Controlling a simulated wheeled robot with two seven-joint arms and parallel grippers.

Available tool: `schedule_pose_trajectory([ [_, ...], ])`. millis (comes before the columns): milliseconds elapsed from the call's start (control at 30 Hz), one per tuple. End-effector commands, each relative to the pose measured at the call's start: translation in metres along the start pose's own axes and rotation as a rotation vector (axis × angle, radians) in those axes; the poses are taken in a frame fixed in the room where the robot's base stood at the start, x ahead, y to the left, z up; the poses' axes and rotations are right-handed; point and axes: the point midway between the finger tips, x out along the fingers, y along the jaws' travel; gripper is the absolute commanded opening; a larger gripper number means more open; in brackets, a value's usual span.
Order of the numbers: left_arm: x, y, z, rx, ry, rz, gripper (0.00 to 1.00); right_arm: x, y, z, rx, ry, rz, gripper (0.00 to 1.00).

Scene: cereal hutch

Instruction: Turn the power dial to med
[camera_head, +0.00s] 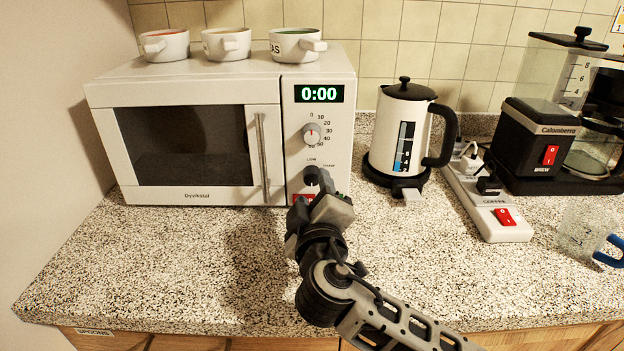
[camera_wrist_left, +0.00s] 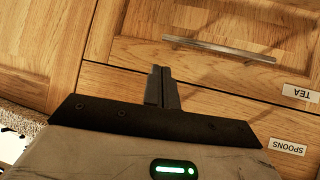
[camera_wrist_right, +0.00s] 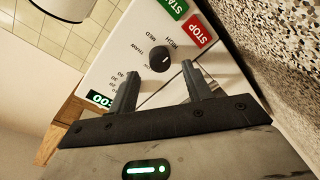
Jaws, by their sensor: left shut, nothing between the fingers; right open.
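The white microwave (camera_head: 335,140) stands at the back left, its display reading 0:00. In the right wrist view the dark round power dial (camera_wrist_right: 164,58) on its panel has a pale pointer line and the labels THAW, MED and HIGH near it. I cannot tell exactly which label the line meets. My right gripper (camera_wrist_right: 160,78) is open, its fingers on either side of the dial in that view; contact cannot be told. My left gripper (camera_wrist_left: 162,88) is shut and empty, facing wooden drawers.
The timer dial (camera_head: 313,134) sits above the power dial, and the green and red STOP button (camera_wrist_right: 201,29) lie below it. Several mugs (camera_head: 228,44) stand on top. The kettle (camera_head: 399,135), power strip (camera_head: 480,200) and coffee maker (camera_head: 540,150) stand right.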

Motion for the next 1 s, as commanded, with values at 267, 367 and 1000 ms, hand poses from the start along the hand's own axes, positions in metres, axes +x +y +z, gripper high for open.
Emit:
schedule_pose_trajectory([
  [267, -0.001, -0.002, -0.004, 0.013, 0.004, -0.002, 0.00, 0.029, 0.000, 0.000, 0.000, 0.000, -0.001, 0.50],
  [367, 0.000, -0.002, -0.004, 0.015, 0.003, -0.002, 0.00, 0.031, 0.000, 0.000, 0.000, 0.000, -0.001, 0.50],
  [1000, -0.001, -0.002, -0.004, 0.017, 0.002, -0.001, 0.00, 0.031, 0.000, 0.000, -0.010, -0.001, -0.003, 0.05],
])
